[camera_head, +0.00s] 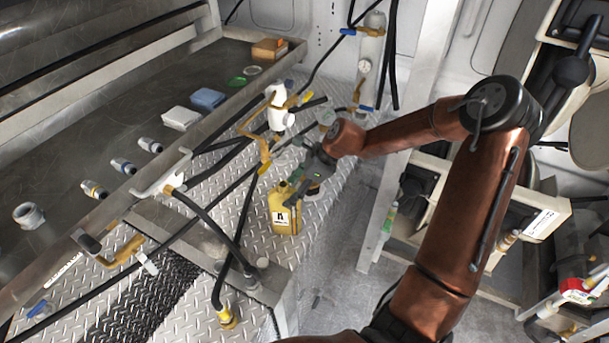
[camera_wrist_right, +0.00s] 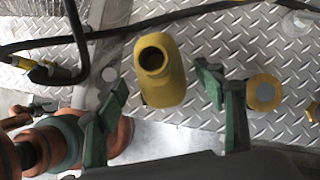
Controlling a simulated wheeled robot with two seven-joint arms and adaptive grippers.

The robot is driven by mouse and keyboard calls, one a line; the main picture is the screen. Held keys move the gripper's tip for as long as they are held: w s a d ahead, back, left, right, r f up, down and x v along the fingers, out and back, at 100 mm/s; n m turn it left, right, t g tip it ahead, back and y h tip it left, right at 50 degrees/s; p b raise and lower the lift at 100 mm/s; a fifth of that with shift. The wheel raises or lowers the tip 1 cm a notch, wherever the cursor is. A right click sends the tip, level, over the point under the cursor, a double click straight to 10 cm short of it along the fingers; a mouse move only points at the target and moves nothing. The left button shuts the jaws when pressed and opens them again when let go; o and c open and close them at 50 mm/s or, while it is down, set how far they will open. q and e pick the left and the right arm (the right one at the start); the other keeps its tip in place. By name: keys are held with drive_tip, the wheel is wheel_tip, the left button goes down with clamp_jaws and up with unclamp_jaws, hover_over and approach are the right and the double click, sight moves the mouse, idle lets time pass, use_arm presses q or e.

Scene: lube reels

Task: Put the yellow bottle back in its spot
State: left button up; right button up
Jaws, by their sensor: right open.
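The yellow bottle (camera_head: 284,212) stands upright on the diamond-plate deck, with a dark-marked white label on its front. My right gripper (camera_head: 296,180) is just above and behind it in the head view. In the right wrist view the bottle (camera_wrist_right: 165,82) shows its round open neck, between the green fingers of the right gripper (camera_wrist_right: 162,92). These fingers are open, with a visible gap on both sides of the bottle. Contact is not seen. My left gripper does not show.
Black hoses (camera_head: 232,250) cross the deck close to the bottle. A white reel valve (camera_head: 279,108) with a brass-coloured pipe stands behind it. A metal tray (camera_head: 110,150) with fittings lies to the left. A shelf frame (camera_head: 400,150) stands to the right.

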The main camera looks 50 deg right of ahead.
drive_tip(key=p+v, duration=0.2)
drive_tip(key=v, duration=0.6)
drive_tip(key=shift+p, duration=0.3)
